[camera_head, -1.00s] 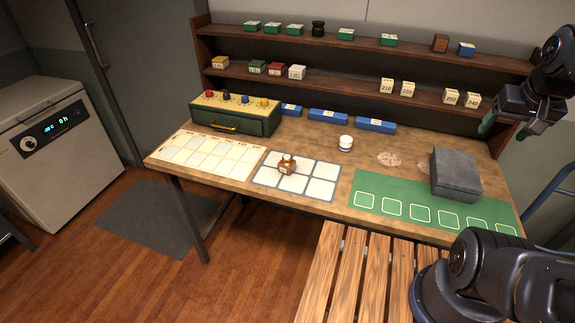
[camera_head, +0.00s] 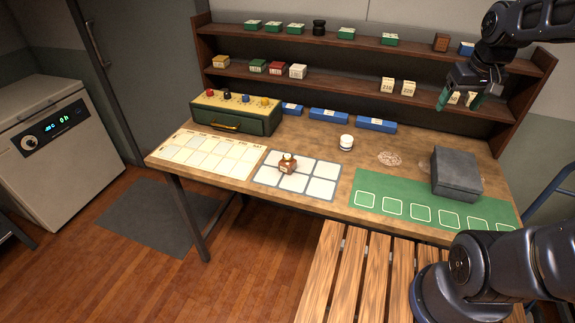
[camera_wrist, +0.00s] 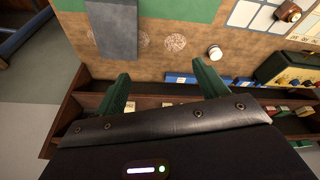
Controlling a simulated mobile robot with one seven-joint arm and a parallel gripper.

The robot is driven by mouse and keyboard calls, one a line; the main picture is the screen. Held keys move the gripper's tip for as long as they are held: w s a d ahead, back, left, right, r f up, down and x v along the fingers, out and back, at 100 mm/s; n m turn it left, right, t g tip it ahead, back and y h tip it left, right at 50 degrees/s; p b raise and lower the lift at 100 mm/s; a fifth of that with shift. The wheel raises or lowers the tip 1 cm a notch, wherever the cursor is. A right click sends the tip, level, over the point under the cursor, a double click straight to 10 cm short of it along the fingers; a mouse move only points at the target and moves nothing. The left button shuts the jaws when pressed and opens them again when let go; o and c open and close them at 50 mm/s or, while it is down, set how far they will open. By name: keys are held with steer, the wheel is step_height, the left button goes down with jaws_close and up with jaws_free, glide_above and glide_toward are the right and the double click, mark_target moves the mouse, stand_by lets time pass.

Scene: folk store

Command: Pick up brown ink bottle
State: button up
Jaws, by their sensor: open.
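The brown ink bottle (camera_head: 287,165) stands on the mat with white squares (camera_head: 267,176) at the middle front of the table. My gripper (camera_head: 457,103) is at the right, up in front of the shelves, far from the bottle. Its two green fingers (camera_wrist: 160,88) are apart with nothing between them in the wrist view.
A white jar (camera_head: 346,143) stands behind and right of the bottle. A grey box (camera_head: 456,172) sits on the green mat (camera_head: 400,202) at the right. A green case (camera_head: 235,118) is at the back left. Shelves (camera_head: 340,82) with small boxes line the back. A slatted wooden surface (camera_head: 340,275) is in front.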

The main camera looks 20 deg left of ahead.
steer(key=w+a+f+n+g, duration=0.1)
steer(key=w+a+n, duration=0.15)
steer(key=a, duration=0.25)
steer(key=w+a+f+n, duration=0.1)
steer(key=w+a+f, duration=0.15)
steer(key=a, duration=0.35)
steer(key=n+g, duration=0.2)
steer(key=n, duration=0.6)
glide_above(288, 156)
steer(key=shift+h, duration=0.3)
steer(key=f, duration=1.8)
steer(key=shift+w+d+f, duration=0.1)
steer(key=shift+w+d, duration=0.05)
steer(key=shift+d, duration=0.05)
steer(key=shift+a+f, duration=0.2)
steer(key=shift+f, duration=0.1)
steer(key=f, duration=1)
steer(key=shift+s+f, duration=0.2)
steer(key=shift+f, duration=0.05)
steer(key=c, duration=1.1)
steer(key=shift+c, duration=0.2)
